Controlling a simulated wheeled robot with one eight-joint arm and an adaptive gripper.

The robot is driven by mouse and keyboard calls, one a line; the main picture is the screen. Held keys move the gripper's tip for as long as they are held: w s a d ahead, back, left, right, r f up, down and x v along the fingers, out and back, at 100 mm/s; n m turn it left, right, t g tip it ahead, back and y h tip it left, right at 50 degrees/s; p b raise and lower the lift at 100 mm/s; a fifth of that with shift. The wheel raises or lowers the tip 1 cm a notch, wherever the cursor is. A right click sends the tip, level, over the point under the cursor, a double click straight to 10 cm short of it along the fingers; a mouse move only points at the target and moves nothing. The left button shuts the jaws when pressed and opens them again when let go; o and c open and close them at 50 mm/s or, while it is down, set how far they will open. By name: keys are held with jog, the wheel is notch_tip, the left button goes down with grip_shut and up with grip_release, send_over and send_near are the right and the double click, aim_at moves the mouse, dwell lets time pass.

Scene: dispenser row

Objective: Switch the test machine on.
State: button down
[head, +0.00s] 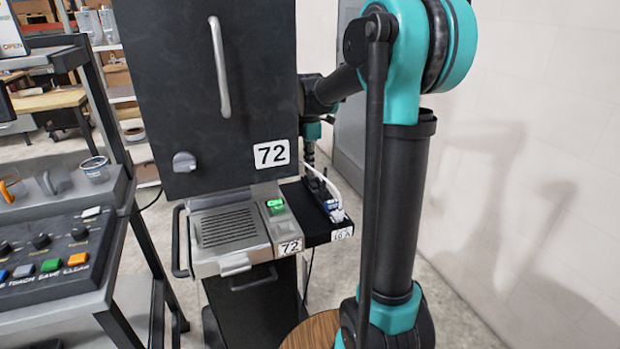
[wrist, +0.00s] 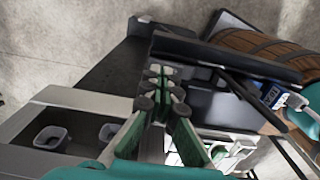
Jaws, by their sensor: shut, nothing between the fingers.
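A black machine (head: 215,90) marked 72 stands in the middle of the head view, with a silver handle and a round knob on its front. A green rocker switch (head: 275,206) sits on its grey lower ledge, beside a slotted grille; its on or off position is unclear. A dark side shelf (head: 318,222) marked 16A carries a blue and white plug-like part (head: 333,206), also in the wrist view (wrist: 272,95). My gripper (head: 309,158) points down behind the shelf, partly hidden by the machine. In the wrist view its fingertips (wrist: 160,76) are together and empty.
A white cable (head: 322,155) runs near my gripper. A round wooden top (head: 313,332) is low in front. A pale wall is at the right.

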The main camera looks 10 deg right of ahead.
aim_at(309, 175)
jog(key=shift+r, duration=3.15)
